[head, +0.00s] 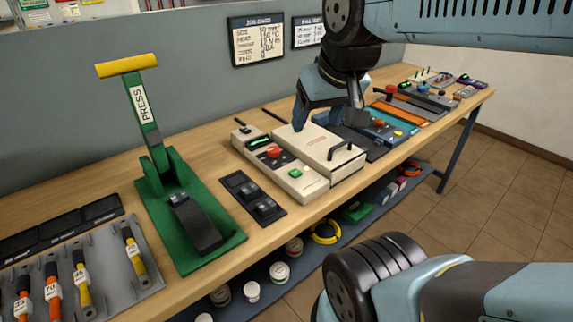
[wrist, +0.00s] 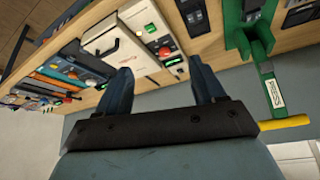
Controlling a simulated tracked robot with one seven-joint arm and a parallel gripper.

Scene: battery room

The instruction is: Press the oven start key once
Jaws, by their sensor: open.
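The oven (head: 311,142) is a cream box with a dark handle on its front part, standing on the wooden bench. At its left is a cream control strip with a green-lit display (head: 258,141), a red button (head: 273,151) and a green key (head: 295,173) near the front edge. I cannot read a label on the green key. My gripper (head: 327,124) is open and empty, over the rear of the oven, behind and right of the green key and apart from it. In the wrist view my open fingers (wrist: 158,66) show with the oven (wrist: 112,42) beyond them.
A green press (head: 176,200) with a yellow-ended lever stands to the left. A dark switch plate (head: 253,196) lies between it and the oven strip. Other devices (head: 398,115) fill the bench to the right. A grey wall (head: 195,70) rises behind.

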